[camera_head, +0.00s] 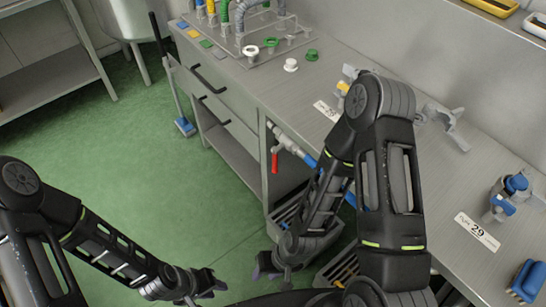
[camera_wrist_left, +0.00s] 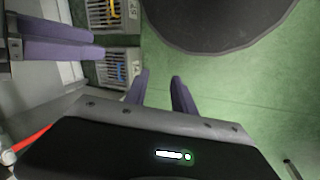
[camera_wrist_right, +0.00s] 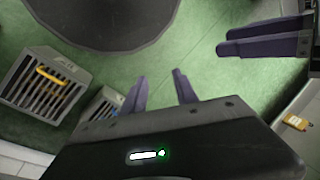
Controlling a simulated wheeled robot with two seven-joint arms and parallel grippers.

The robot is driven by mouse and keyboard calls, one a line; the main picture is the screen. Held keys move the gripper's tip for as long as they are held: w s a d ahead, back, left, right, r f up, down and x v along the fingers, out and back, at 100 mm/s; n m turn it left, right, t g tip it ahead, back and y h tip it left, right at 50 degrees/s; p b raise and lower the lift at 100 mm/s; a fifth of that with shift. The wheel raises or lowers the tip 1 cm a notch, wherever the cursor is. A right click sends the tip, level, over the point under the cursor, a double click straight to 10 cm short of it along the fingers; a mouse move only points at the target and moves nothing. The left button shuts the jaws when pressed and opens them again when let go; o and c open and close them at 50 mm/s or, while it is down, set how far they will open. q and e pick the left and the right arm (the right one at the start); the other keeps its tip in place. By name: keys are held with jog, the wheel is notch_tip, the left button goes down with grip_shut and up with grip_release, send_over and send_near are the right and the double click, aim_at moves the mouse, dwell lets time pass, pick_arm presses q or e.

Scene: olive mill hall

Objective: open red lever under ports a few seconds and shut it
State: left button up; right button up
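The red lever (camera_head: 275,160) hangs straight down from a grey pipe (camera_head: 287,141) under the front edge of the counter. A blue section of pipe (camera_head: 308,159) continues to its right, partly behind my right arm. The red lever also shows at the lower left of the left wrist view (camera_wrist_left: 32,146). My left gripper (camera_head: 212,288) is low over the green floor, open and empty, its fingers apart in the left wrist view (camera_wrist_left: 160,85). My right gripper (camera_head: 268,266) is low in front of the counter, open and empty, seen in the right wrist view (camera_wrist_right: 160,82). Neither touches the lever.
Grey crates (camera_head: 335,245) stand on the floor beneath the counter, partly hidden by my right arm. The counter (camera_head: 440,190) carries clamps, a blue-capped fitting (camera_head: 515,184) and a 29 label (camera_head: 477,231). A blue-headed broom (camera_head: 185,126) leans at the left. The floor's middle is clear.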

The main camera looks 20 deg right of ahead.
aim_at(276, 164)
jog(key=w+d+f+n+t+h+b, duration=0.1)
jog(key=w+d+f+t+b, duration=0.25)
jog(key=w+b, duration=0.5)
jog(key=w+d+f+t+h+b, duration=0.1)
jog(key=w+d+f+t+b, duration=0.25)
jog(key=w+b, duration=0.5)
jog(key=w+d+r+t+b, duration=0.2)
jog(key=w+r+t+b, duration=0.1)
jog(key=w+b, duration=0.1)
jog(key=w+d+r+n+t+b, duration=0.1)
jog(key=w+d+r+t+b, duration=0.1)
jog(key=b, duration=0.5)
jog(key=w+d+r+t+b, duration=0.2)
jog(key=w+r+t+b, duration=0.3)
jog(key=shift+w+d+r+n+h+b, duration=0.25)
jog(key=shift+w+r+n+h+b, duration=0.05)
jog(key=shift+r+n+b, duration=0.1)
jog(key=shift+r, duration=0.2)
jog(key=shift+d+r, duration=0.1)
